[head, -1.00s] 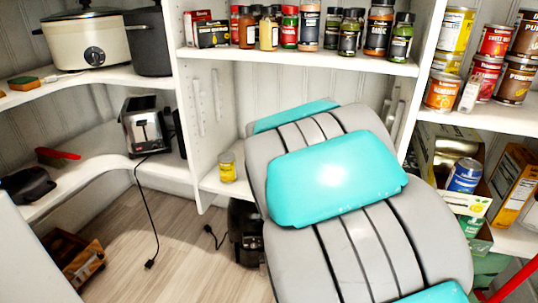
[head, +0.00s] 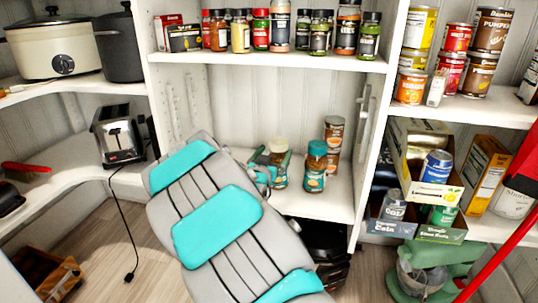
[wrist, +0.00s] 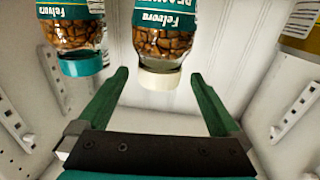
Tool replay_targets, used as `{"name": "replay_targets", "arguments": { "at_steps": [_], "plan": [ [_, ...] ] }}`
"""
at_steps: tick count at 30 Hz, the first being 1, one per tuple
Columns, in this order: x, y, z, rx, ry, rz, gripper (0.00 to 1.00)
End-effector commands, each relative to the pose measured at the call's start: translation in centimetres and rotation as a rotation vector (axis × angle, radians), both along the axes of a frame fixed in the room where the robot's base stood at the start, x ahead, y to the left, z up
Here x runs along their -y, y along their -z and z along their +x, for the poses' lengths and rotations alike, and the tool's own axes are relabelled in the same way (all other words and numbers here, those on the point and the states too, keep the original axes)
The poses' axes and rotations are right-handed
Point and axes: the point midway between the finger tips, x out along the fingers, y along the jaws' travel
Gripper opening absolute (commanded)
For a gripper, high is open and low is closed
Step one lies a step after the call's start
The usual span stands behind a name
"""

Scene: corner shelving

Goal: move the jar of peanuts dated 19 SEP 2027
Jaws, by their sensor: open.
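Two jars of peanuts with teal labels stand on the middle shelf. One has a cream lid (head: 278,146) and the other a teal lid (head: 316,166). In the wrist view both appear upside down: the cream-lidded jar (wrist: 164,42) is in the middle and the teal-lidded jar (wrist: 75,37) is at upper left. No date is readable on either. My gripper (head: 272,157) is open, and its green fingers also show in the wrist view (wrist: 164,74). The cream-lidded jar's lid lies between or just beyond the fingertips, with gaps on both sides.
Brown cans (head: 333,137) are stacked behind the teal-lidded jar. A shelf of spice jars (head: 262,30) is above. The shelf divider (head: 376,130) stands to the right. A yellow-edged can (wrist: 300,55) is at the wrist view's right. Bare shelf (head: 325,198) shows in front of the jars.

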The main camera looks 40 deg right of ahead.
Motion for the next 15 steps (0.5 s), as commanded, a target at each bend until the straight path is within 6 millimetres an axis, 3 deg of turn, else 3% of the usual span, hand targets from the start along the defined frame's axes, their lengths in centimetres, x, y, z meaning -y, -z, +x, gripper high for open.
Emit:
{"name": "replay_targets", "arguments": {
  "at_steps": [8,15],
  "plan": [
    [0.1,0.0,0.1,-0.001,0.000,0.002,1.00],
    [2.2,0.1,1.5,-0.002,0.000,0.002,1.00]
  ]
}}
